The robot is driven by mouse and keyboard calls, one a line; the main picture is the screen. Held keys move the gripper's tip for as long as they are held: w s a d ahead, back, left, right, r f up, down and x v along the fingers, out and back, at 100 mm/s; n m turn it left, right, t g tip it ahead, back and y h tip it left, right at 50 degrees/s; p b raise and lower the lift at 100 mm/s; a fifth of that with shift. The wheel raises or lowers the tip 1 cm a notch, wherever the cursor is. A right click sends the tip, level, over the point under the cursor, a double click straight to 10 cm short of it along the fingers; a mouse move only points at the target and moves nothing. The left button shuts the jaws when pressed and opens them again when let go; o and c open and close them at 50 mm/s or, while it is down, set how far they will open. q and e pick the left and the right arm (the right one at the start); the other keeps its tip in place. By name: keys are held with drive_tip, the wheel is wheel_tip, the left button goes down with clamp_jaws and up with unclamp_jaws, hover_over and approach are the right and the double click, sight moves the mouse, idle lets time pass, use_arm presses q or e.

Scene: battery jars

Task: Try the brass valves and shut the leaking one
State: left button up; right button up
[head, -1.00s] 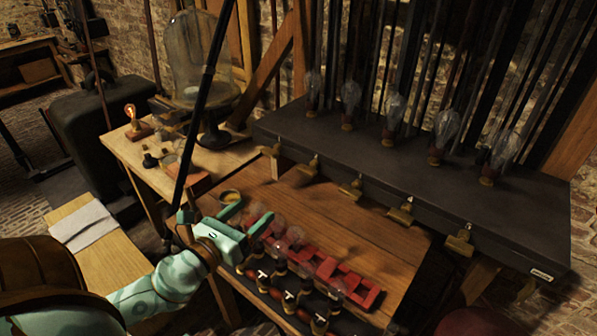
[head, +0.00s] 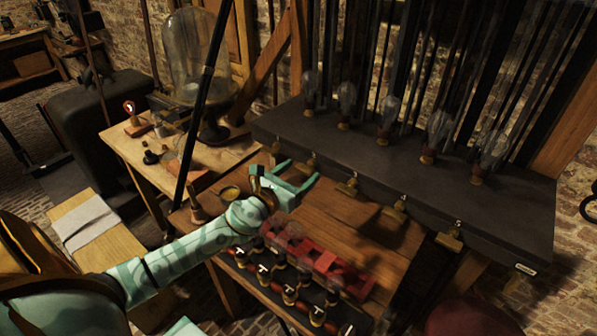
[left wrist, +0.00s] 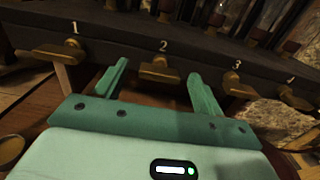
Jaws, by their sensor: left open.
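Several brass valves stick out along the front of a long dark box. In the left wrist view they are numbered: valve 1 (left wrist: 58,54), valve 2 (left wrist: 160,70), valve 3 (left wrist: 237,84) and valve 4 (left wrist: 290,97). In the head view, valve 3 (head: 347,186), valve 4 (head: 394,212) and a fifth valve (head: 450,238) show clearly. My left gripper (head: 301,172) is open and empty, its fingers pointing at the box. In the left wrist view its fingers (left wrist: 158,86) stand on either side of valve 2, with no contact visible. My right gripper is not in view.
The dark box (head: 400,172) carries several glass bulbs (head: 388,112). Below my left arm, a red rack (head: 325,262) and a row of small black-and-brass fittings stand on the wooden bench (head: 365,240). A small dish (head: 230,192) and a glass dome (head: 192,60) are at left.

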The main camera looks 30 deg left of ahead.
use_arm(q)
drive_tip(key=shift+w, duration=0.2)
drive_tip(key=shift+c, duration=0.3)
drive_tip(key=c, duration=0.9)
drive_tip(key=shift+c, duration=0.2)
